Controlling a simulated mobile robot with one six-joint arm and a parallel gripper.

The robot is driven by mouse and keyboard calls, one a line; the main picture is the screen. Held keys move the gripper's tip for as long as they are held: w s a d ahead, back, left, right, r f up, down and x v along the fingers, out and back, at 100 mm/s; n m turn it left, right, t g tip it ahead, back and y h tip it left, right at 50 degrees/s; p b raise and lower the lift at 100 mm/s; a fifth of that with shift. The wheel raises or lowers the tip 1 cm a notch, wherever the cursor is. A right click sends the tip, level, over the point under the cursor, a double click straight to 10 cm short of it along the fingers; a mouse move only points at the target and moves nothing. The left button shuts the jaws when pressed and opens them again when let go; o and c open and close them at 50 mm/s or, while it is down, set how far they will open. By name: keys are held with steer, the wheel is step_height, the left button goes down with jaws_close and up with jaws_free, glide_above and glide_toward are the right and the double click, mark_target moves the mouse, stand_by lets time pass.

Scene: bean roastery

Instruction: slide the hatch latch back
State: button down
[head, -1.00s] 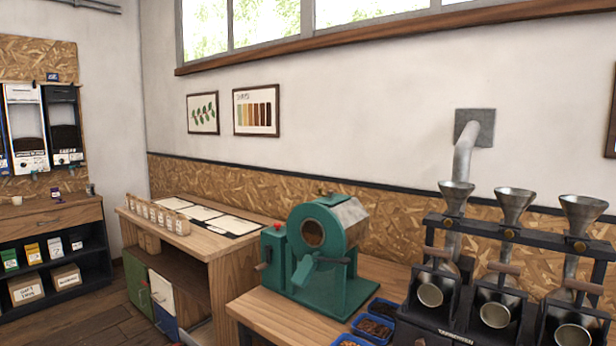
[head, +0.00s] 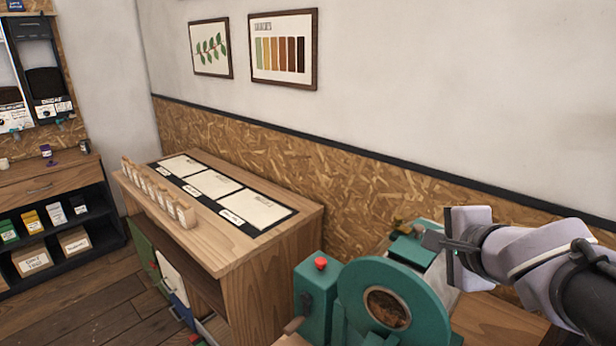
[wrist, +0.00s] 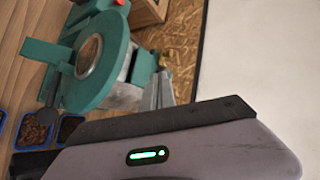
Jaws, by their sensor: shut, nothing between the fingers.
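The green drum roaster (head: 375,300) stands on a wooden bench, its round window facing me; it also shows in the wrist view (wrist: 112,80). On top of its drum is a green hatch part (head: 408,248) with a small brass-coloured piece (head: 402,226), which may be the latch; my gripper partly covers this area. My gripper (head: 432,240) reaches in from the right, its fingers shut and empty, pointing left at the hatch top. I cannot tell whether the fingertips touch the latch. In the wrist view the fingertips (wrist: 162,70) are beside the drum.
A red button (head: 321,263) tops the green box at the roaster's left. Blue trays of beans (wrist: 35,130) lie near the roaster. The wall runs close behind the roaster.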

steer(key=shift+s, duration=0.3)
steer(key=b, duration=0.3)
glide_toward(399, 223)
steer(key=f, duration=0.3)
steer(key=shift+w+f, duration=0.2)
steer(key=shift+w, duration=0.15)
steer(key=w, duration=0.4)
steer(key=shift+d, duration=0.1)
steer(key=shift+w, duration=0.4)
